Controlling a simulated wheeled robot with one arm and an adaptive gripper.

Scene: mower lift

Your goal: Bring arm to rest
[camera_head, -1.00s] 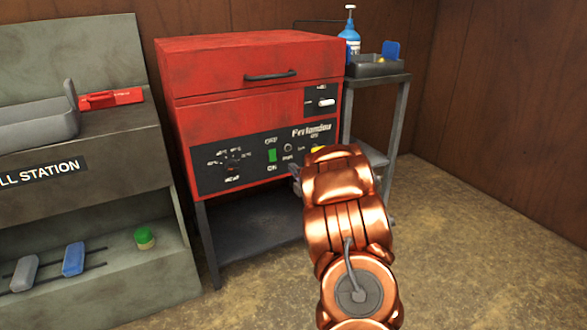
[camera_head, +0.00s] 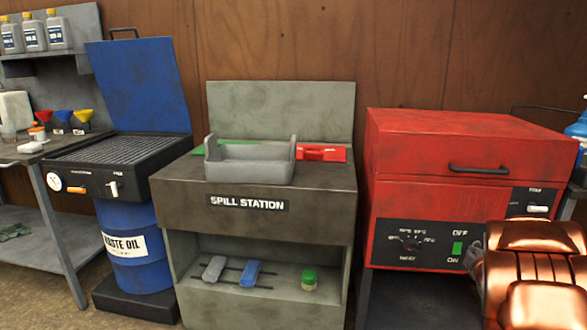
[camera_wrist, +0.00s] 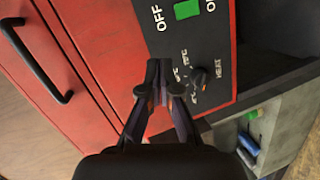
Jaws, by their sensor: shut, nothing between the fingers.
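My copper arm (camera_head: 535,265) stands at the right edge of the head view, in front of the red machine (camera_head: 468,140). The end of my gripper shows only as a small grey part beside the arm there. In the wrist view my gripper (camera_wrist: 165,72) is shut and empty, with its fingertips together. The fingers point toward the machine's black control panel, which carries a green switch (camera_wrist: 187,9) and a heat knob (camera_wrist: 199,77). I cannot tell how far the fingertips are from the panel.
The spill station (camera_head: 330,200) stands left of the red machine, with a grey tray (camera_head: 250,172) on top. A blue waste oil drum (camera_head: 130,225) with a raised lid (camera_head: 140,90) is farther left. A workbench (camera_head: 50,150) with funnels is at the far left.

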